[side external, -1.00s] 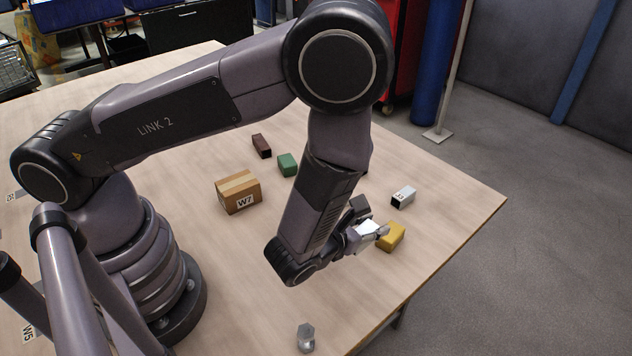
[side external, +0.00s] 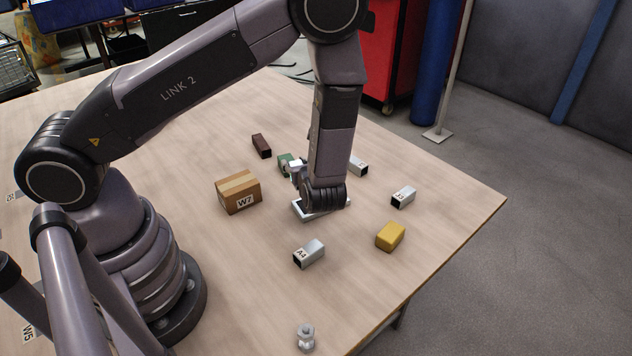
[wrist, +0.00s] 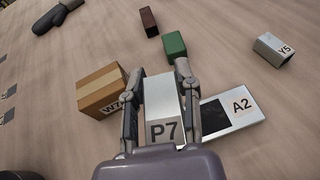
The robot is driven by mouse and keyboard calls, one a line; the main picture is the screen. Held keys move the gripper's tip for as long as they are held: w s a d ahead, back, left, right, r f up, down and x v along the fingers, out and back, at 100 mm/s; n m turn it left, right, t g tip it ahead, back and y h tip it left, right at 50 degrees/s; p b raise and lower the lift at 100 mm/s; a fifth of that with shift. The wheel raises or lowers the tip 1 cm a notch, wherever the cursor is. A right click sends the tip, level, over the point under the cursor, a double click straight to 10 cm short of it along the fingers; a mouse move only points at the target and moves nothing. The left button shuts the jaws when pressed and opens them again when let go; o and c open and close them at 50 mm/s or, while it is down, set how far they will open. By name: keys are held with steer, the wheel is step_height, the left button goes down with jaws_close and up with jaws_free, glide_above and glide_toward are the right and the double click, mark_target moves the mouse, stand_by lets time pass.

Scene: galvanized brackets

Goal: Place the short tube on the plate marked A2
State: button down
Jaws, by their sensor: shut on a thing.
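My gripper (wrist: 156,74) is shut on a silver box-shaped tube marked P7 (wrist: 160,95), one finger on each side of it. In the side view, the gripper's end and the light held piece (side external: 296,170) show partly behind my wrist. The silver plate marked A2 (wrist: 241,106) lies just right of the held tube in the wrist view, with a dark patch on its left part. In the side view the plate (side external: 306,211) is below my wrist and partly hidden. I cannot tell whether the held tube touches the plate or table.
A cardboard box W7 (side external: 238,192) stands left of the gripper. A green block (wrist: 174,46) and brown block (wrist: 148,22) lie beyond. Silver tubes, including Y5 (wrist: 274,50) and another nearer the camera (side external: 309,253), and a yellow block (side external: 390,236) lie around.

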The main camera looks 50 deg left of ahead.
steer(key=w+f, duration=0.6)
steer(key=shift+a, duration=0.1)
steer(key=shift+w+f, duration=0.15)
steer(key=shift+f, duration=0.8)
steer(key=shift+w+f, duration=0.1)
steer(key=shift+f, duration=0.8)
steer(key=shift+f, duration=0.1)
steer(key=c, duration=0.8)
jaws_free()
